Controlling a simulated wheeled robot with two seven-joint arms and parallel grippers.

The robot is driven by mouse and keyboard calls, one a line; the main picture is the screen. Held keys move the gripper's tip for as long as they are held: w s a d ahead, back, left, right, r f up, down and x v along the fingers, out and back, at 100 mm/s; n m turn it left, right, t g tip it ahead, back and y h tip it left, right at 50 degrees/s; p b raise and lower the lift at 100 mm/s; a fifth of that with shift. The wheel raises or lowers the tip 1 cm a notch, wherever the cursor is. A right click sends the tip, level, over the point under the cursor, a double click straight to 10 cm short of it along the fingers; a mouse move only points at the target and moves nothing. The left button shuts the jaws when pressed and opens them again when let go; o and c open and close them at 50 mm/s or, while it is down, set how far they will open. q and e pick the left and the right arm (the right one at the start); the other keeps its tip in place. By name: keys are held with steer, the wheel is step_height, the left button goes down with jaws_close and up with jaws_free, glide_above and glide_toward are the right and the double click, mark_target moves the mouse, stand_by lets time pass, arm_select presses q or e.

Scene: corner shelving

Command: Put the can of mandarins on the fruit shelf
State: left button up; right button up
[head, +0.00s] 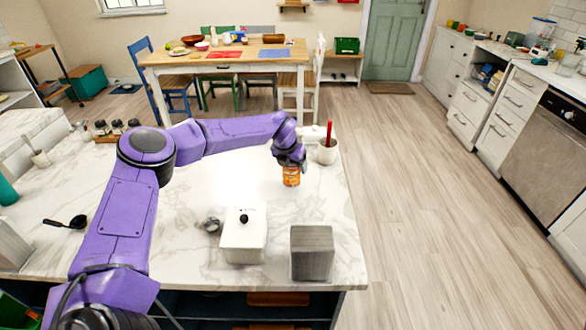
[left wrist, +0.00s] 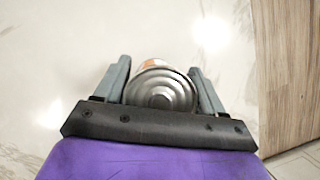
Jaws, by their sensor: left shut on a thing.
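An orange can (head: 291,176) is at the marble island counter, near its right side. Its silver metal end (left wrist: 160,90) shows in the left wrist view, between the two fingers. Its label is too small to read. My left gripper (head: 290,165) is shut on the can from above; it also shows in the left wrist view (left wrist: 160,84). I cannot tell whether the can touches the counter (head: 330,230). No shelf marked for fruit can be made out. My right gripper is not in view.
A white crock with a red utensil (head: 327,150) stands just right of the can. A white lidded box (head: 244,235) and a grey block (head: 312,252) stand nearer me. Open floor (head: 420,210) lies to the right. A dining table (head: 225,58) stands behind.

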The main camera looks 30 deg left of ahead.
mark_target(293, 172)
arm_select(q)
steer(key=f, duration=0.3)
steer(key=shift+w+a+f+p, duration=0.1)
steer(key=shift+w+f+p, duration=0.1)
steer(key=shift+f+p, duration=0.1)
steer(key=shift+f, duration=0.1)
steer(key=o, duration=1.3)
